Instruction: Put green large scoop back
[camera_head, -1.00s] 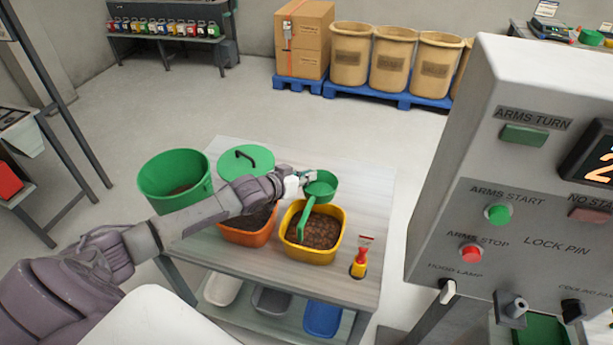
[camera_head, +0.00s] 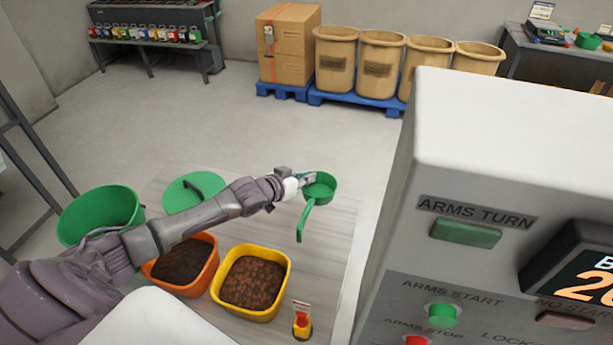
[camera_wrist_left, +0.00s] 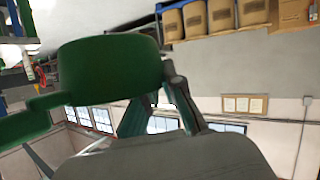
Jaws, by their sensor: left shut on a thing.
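The green large scoop (camera_head: 319,190) is in my left gripper (camera_head: 304,181), which is shut on the rim of its cup. Its handle hangs down toward the front. The scoop is held above the right back part of the light wooden table (camera_head: 335,225), clear of the yellow tub. In the left wrist view the scoop's green cup (camera_wrist_left: 110,70) fills the upper left, beside the fingers of my gripper (camera_wrist_left: 165,105). My right gripper is not in view.
A yellow tub (camera_head: 283,283) and an orange tub (camera_head: 209,272), both with brown contents, stand on the table. A green bucket (camera_head: 75,215), a green lid (camera_head: 176,196) and a red-yellow tool (camera_head: 301,322) are near. A grey control cabinet (camera_head: 480,130) blocks the right.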

